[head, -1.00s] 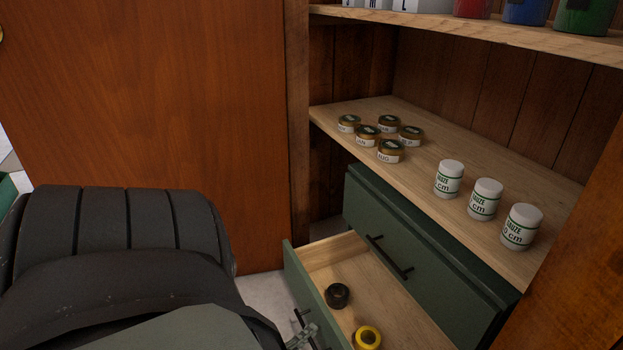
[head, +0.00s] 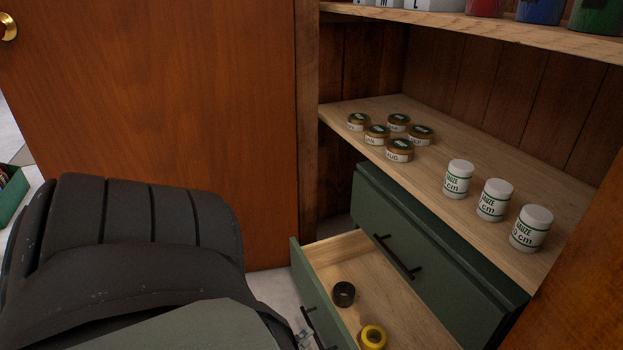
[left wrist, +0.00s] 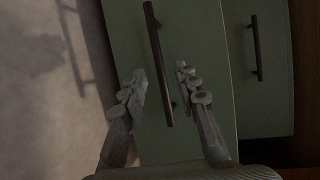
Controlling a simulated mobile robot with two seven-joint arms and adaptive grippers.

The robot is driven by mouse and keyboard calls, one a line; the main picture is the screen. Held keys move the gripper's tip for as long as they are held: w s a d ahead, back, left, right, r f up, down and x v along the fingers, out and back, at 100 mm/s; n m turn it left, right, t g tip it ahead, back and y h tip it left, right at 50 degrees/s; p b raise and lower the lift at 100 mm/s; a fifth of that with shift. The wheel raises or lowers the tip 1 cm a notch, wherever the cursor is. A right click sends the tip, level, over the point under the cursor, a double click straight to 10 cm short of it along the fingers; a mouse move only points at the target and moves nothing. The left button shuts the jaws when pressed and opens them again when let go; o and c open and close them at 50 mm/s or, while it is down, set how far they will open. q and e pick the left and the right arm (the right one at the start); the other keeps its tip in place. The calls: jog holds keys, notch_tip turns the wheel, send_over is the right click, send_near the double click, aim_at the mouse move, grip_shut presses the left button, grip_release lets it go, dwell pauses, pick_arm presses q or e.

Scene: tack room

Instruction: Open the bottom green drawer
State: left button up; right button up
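The bottom green drawer (head: 325,298) is pulled out of the cabinet, showing its pale wood inside. Its black bar handle (head: 313,320) is partly cut off by the lower edge of the head view. The left wrist view shows the drawer front (left wrist: 215,60) and the handle (left wrist: 156,62) close up. My left gripper (left wrist: 162,88) is open, with one finger on each side of the handle and visible gaps between. In the head view, only a bit of it shows beside the handle, behind my dark arm. My right gripper is not in view.
The upper green drawer (head: 420,250) is shut. A black roll (head: 344,294) and a yellow roll (head: 373,338) lie in the open drawer. Small jars (head: 399,151) and white gauze tubs (head: 494,201) stand on the shelf above. A wooden door (head: 160,110) stands left.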

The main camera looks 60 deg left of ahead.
pick_arm(q)
jog(key=v, duration=0.7)
jog(key=shift+s, duration=0.3)
jog(key=shift+r, duration=0.1)
